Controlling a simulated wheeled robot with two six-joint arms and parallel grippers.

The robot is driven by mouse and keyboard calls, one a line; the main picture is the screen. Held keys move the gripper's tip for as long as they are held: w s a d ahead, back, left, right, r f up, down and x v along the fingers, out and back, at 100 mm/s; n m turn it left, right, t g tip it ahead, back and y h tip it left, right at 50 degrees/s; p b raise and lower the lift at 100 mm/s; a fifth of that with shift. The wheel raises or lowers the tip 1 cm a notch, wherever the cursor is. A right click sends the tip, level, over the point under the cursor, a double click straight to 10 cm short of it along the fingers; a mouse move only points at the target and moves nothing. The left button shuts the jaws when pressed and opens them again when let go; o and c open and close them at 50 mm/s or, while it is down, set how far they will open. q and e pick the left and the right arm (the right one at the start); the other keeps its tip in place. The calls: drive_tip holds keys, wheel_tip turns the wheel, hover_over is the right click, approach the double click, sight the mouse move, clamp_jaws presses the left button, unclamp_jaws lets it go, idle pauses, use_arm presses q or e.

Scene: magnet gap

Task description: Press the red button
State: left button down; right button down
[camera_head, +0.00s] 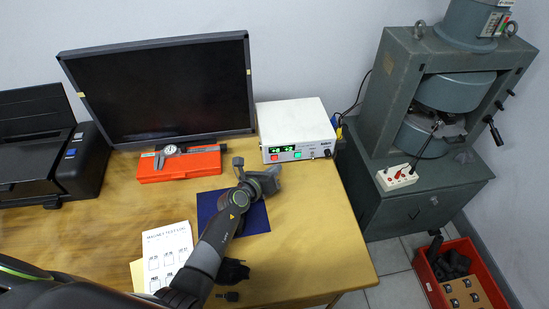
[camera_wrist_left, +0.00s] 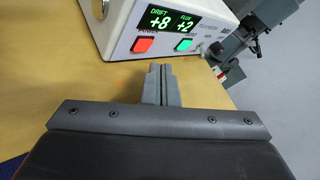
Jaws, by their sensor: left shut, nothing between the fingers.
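The red button (camera_head: 274,157) is on the front of a white instrument box (camera_head: 300,115) at the back right of the table. In the left wrist view the red button (camera_wrist_left: 143,44) sits below the green display, left of a green button (camera_wrist_left: 184,44). My left gripper (camera_head: 275,172) is in front of the box, below the buttons. In the left wrist view its fingers (camera_wrist_left: 160,72) are shut and empty. They point at the box's front, below and between the two buttons, and look apart from the red button. My right gripper is not in view.
A monitor (camera_head: 160,90) and an orange case (camera_head: 180,164) with a caliper stand left of the box. A blue mat (camera_head: 254,220) lies under my left arm. A printed sheet (camera_head: 168,254) lies at the front. A grey press (camera_head: 400,100) stands right of the table.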

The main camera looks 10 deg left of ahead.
use_arm(q)
drive_tip(key=shift+s+d+p, duration=0.25)
drive_tip(key=shift+s+d, duration=0.1)
drive_tip(key=shift+s, duration=0.45)
drive_tip(key=shift+s+d+p, duration=0.2)
drive_tip(key=shift+s+d, duration=0.1)
drive_tip(key=shift+s, duration=0.5)
drive_tip(key=shift+s+d+p, duration=0.25)
drive_tip(key=shift+s+d, duration=0.1)
drive_tip(key=shift+s, duration=0.45)
